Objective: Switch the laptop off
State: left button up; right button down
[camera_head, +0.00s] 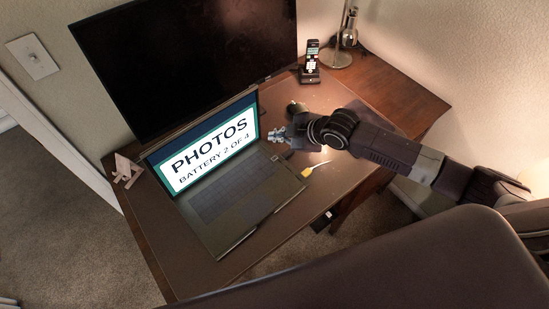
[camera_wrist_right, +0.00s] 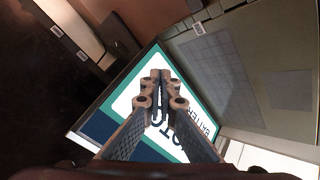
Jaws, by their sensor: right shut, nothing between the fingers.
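The laptop (camera_head: 240,195) stands open on the desk. Its lit screen (camera_head: 165,172) reads "PHOTOS" and "BATTERY 2 OF 4" on white with a teal border. The keyboard (camera_head: 222,190) faces up and is uncovered. My right gripper (camera_head: 272,135) is shut and empty. In the head view it appears just right of the screen's right edge, above the back right of the keyboard deck. In the right wrist view the closed fingers (camera_wrist_right: 160,76) overlap the lit screen (camera_wrist_right: 128,100), with the keyboard (camera_wrist_right: 212,68) to their right. I cannot tell whether they touch the laptop. My left gripper is not in view.
A large dark monitor (camera_head: 190,55) stands behind the laptop. A phone in a cradle (camera_head: 311,62) and a lamp (camera_head: 338,55) stand at the back right. A yellow item (camera_head: 307,172) lies right of the laptop. A small stand (camera_head: 125,170) is at the left. The front desk strip is clear.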

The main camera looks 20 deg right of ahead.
jog(key=b, duration=0.6)
send_over(276, 159)
notch_tip(276, 159, down, 7)
jog(key=shift+s+r, duration=0.1)
jog(key=shift+r, duration=0.1)
jog(key=shift+f+b, duration=0.65)
jog(key=shift+f, duration=0.3)
jog(key=shift+f, duration=0.15)
jog(key=shift+f, duration=0.3)
